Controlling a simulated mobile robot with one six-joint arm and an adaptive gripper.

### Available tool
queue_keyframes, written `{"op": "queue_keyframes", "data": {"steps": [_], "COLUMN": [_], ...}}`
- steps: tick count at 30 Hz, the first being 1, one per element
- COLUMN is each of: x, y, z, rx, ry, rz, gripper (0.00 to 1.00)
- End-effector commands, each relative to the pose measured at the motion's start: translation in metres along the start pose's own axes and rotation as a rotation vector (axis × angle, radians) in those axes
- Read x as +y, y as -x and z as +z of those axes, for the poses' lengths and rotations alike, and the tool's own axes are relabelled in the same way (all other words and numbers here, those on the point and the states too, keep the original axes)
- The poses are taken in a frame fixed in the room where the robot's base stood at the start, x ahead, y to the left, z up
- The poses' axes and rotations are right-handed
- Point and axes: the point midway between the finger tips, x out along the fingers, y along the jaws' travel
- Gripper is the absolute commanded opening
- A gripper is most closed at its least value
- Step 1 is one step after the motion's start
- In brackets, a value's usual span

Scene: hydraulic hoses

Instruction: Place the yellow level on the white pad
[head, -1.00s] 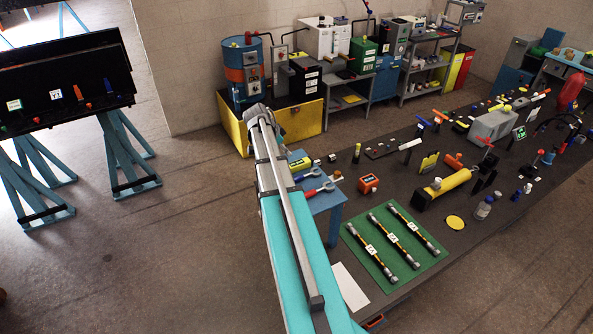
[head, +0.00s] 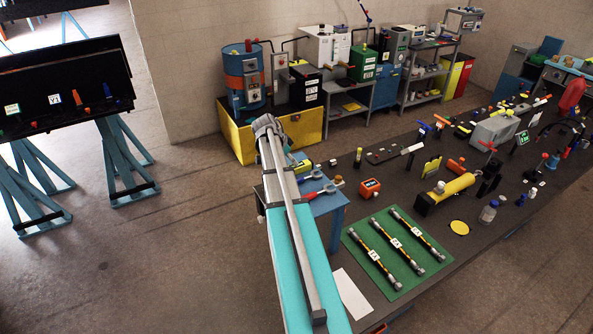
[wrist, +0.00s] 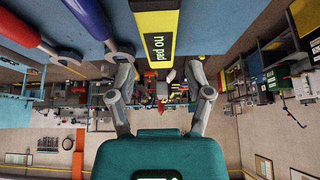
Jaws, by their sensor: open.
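The yellow level (head: 304,166) lies on the small blue table, partly hidden by my arm in the head view. The white pad (head: 352,293) is a bare sheet on the dark bench, left of the green mat.
Red and blue handled tools (head: 318,192) lie on the blue table (head: 328,205) beside the level. An orange box (head: 370,188) sits nearby on the bench. The green mat (head: 380,277) holds three hoses beside the pad.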

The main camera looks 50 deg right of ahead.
Motion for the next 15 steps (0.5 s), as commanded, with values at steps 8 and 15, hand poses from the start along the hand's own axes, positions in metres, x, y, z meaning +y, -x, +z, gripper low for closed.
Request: {"op": "queue_keyframes", "data": {"steps": [8, 15], "x": [0.000, 0.000], "y": [-0.004, -0.021], "z": [0.001, 0.003], "rx": [0.000, 0.000], "ry": [0.000, 0.000], "rz": [0.000, 0.000], "gripper": [0.66, 0.66]}}
